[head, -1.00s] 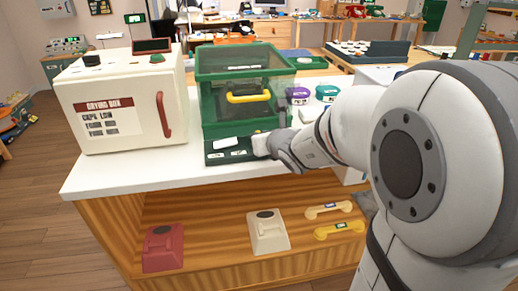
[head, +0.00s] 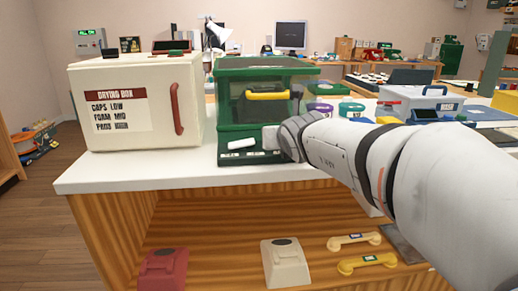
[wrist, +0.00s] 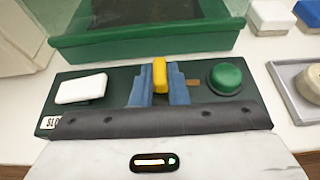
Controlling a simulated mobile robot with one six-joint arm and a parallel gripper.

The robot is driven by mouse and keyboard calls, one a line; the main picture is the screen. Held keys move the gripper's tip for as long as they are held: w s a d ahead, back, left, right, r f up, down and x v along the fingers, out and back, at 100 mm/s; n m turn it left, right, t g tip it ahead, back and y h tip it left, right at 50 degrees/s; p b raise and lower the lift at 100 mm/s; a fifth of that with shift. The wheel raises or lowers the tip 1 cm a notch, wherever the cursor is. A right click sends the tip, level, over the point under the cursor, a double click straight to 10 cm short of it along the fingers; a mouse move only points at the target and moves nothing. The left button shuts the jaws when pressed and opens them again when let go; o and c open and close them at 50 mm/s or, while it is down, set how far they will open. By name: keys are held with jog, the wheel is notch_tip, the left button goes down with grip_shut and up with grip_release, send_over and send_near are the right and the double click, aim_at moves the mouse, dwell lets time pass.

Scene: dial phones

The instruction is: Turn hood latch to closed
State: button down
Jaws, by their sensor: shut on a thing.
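The green hood (head: 228,105) is a clear-walled box with a yellow handle (head: 267,96), on the white counter (head: 110,176). A dark green control panel (wrist: 212,103) at its front carries a white rocker (wrist: 82,88), a small yellow latch (wrist: 160,74) and a round green button (wrist: 225,78). My gripper (wrist: 161,82) has its blue fingers shut around the yellow latch, which stands roughly upright between them. A brown mark (wrist: 193,82) shows just right of the fingers. In the head view my wrist hides the latch.
A cream drying box (head: 135,105) with a red handle stands left of the hood. Purple (head: 320,108) and green-lidded (head: 351,108) containers stand to its right. Phone parts, including a red phone base (head: 163,268), lie on the shelf below.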

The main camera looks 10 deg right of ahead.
dwell(0.4)
jog(key=c, duration=1.4)
grip_release()
jog(key=shift+c, duration=0.2)
jog(key=shift+s+r, duration=0.1)
